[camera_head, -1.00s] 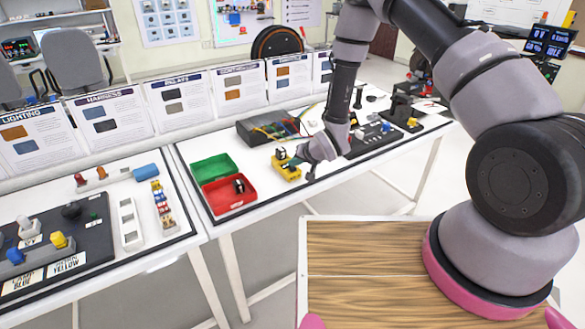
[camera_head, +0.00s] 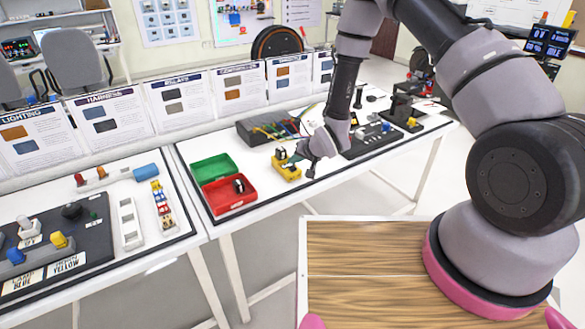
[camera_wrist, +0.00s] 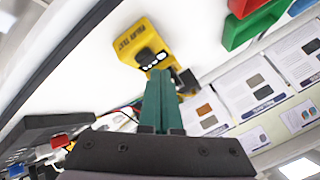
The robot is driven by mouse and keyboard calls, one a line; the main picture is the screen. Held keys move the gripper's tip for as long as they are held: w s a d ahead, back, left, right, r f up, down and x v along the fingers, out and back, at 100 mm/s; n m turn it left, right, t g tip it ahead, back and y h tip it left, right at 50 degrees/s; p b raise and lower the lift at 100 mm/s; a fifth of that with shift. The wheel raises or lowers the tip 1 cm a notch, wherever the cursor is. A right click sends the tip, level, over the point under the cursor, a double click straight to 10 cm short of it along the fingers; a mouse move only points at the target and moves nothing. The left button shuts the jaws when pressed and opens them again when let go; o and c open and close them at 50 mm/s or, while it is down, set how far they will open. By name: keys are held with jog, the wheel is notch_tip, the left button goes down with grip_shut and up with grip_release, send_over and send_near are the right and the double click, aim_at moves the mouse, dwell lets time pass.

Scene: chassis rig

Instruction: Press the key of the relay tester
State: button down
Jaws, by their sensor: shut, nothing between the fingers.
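The relay tester is a yellow unit (camera_head: 288,171) on the white bench, right of the red bin. In the wrist view the yellow tester (camera_wrist: 133,38) shows dark lettering, a black round part and small white spots. A small dark block (camera_wrist: 186,81) stands at its end; in the head view a black-and-white block (camera_head: 280,153) stands at its back. My gripper's teal fingers (camera_wrist: 161,76) are shut and empty, their tips appearing close to the tester's white-spotted end. Contact cannot be told. In the head view my gripper (camera_head: 292,161) is partly hidden by its own body.
A green bin (camera_head: 213,166) and a red bin (camera_head: 229,204) holding a dark block are left of the tester. A dark box with coloured wires (camera_head: 268,127) is behind it. A black fixture board (camera_head: 368,138) is to the right. The bench front before the tester is clear.

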jog(key=shift+r, duration=0.1)
jog(key=shift+r, duration=2.5)
jog(key=shift+w+r, duration=0.1)
notch_tip(320, 180, up, 7)
jog(key=h, duration=0.1)
send_over(294, 169)
jog(key=w+d, duration=0.2)
jog(key=d, duration=0.2)
jog(key=s+d+r+m+h, duration=0.1)
jog(key=s+d+r+h, duration=0.1)
jog(key=d+r, duration=0.7)
jog(key=s+d+r+m+h, duration=0.15)
jog(key=d+r, duration=0.35)
jog(key=r, duration=0.8)
jog(key=s+d+r, duration=0.2)
jog(key=s+r, duration=0.2)
jog(key=s, duration=0.4)
jog(key=s+d+r, duration=0.3)
jog(key=s+r, duration=0.2)
jog(key=s, duration=0.3)
jog(key=s+d+r, duration=0.3)
jog(key=s+r, duration=0.2)
jog(key=s, duration=0.3)
jog(key=shift+s+d+m+y, duration=0.25)
jog(key=shift+m+y, duration=0.1)
